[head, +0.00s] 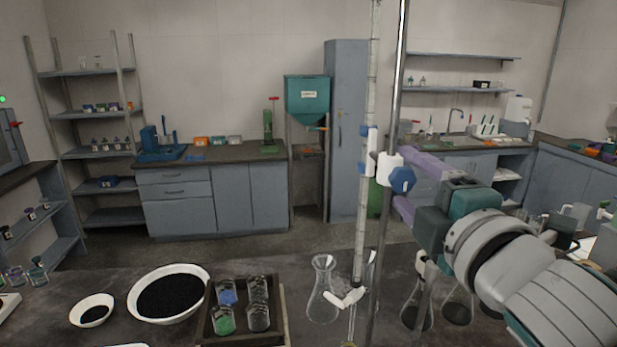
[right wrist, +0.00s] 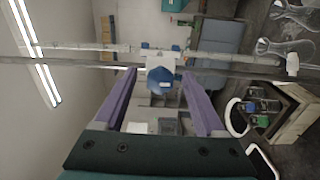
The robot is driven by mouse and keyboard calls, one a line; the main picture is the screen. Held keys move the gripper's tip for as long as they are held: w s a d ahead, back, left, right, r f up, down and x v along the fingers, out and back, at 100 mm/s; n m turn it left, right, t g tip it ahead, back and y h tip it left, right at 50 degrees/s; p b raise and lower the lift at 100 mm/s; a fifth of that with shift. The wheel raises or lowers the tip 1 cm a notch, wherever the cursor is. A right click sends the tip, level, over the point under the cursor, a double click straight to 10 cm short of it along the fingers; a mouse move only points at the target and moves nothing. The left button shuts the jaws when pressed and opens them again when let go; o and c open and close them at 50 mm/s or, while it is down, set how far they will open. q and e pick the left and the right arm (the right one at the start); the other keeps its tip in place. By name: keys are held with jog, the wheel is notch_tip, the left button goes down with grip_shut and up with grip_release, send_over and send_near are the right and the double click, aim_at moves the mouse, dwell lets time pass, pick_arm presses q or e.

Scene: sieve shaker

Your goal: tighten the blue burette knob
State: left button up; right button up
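The blue burette knob (head: 402,180) sits on a white clamp (head: 385,168) on the metal stand rod (head: 380,260). The glass burette (head: 360,215) stands upright beside the rod, with a white stopcock (head: 347,298) low down. My right gripper (head: 394,181) reaches in from the right, its purple fingers open, one above and one below the knob. In the right wrist view the knob (right wrist: 161,82) lies between the fingertips, with a gap visible on either side. My left gripper is not in view.
Conical flasks (head: 323,290) stand near the burette foot. A wooden crate (head: 284,318) of jars, a large white bowl (head: 135,303) of dark grains and a small bowl (head: 75,316) are on the bench to the left. The air left of the burette is clear.

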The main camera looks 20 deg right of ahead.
jog(key=shift+s+f, duration=0.1)
jog(key=shift+s, duration=0.2)
jog(key=b+v, duration=0.3)
jog(key=v, duration=0.6)
jog(key=shift+s+a+b, duration=0.15)
jog(key=shift+b, duration=0.2)
